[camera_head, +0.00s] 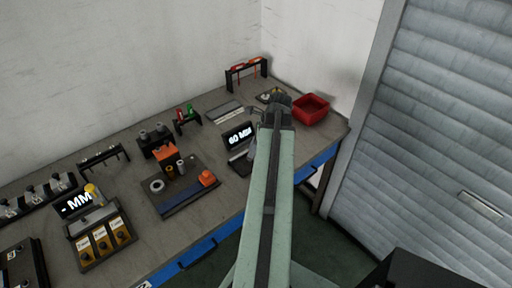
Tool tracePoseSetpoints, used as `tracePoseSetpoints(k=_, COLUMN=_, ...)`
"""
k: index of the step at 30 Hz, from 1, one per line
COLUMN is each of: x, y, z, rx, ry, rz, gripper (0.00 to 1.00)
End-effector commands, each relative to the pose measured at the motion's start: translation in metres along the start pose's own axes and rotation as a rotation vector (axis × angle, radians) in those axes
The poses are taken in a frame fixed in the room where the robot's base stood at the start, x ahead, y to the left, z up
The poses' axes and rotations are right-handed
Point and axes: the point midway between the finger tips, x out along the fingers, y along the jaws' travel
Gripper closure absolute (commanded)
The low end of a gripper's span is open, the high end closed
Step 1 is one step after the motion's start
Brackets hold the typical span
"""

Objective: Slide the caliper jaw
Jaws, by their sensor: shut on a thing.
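My gripper (277,102) is at the far end of my pale green arm, above the right part of the bench. It points away from the camera, and its fingertips are mostly hidden by its own body. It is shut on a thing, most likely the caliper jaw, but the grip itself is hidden. A black display (240,135) that appears to read 60 MM stands just left of my arm, with a flat dark base in front. My arm covers the space to its right, so the caliper's full shape and jaw opening cannot be made out.
A red bin (311,108) stands right of my gripper. A black rack (246,73) with red and orange items is behind. A dark tray (182,203) with rings and an orange block lies left. A second display (77,202) is further left. A grey shutter (440,130) closes the right side.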

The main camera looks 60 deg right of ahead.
Motion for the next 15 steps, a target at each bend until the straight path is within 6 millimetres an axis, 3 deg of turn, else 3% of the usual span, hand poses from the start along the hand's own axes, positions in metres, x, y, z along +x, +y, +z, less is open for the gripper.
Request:
tracePoseSetpoints(k=3, x=0.0012, y=0.0038, z=0.0024, rx=-0.003, ry=-0.005, rz=0.012, gripper=1.0)
tracePoseSetpoints(k=4, x=0.0013, y=0.0039, z=0.0025, rx=-0.003, ry=-0.005, rz=0.012, gripper=0.71)
tracePoseSetpoints(k=6, x=0.0013, y=0.0037, z=0.0024, rx=-0.003, ry=-0.005, rz=0.011, gripper=0.56)
tracePoseSetpoints(k=15, x=0.0003, y=0.0025, z=0.0019, rx=-0.002, ry=-0.003, rz=0.008, gripper=0.56)
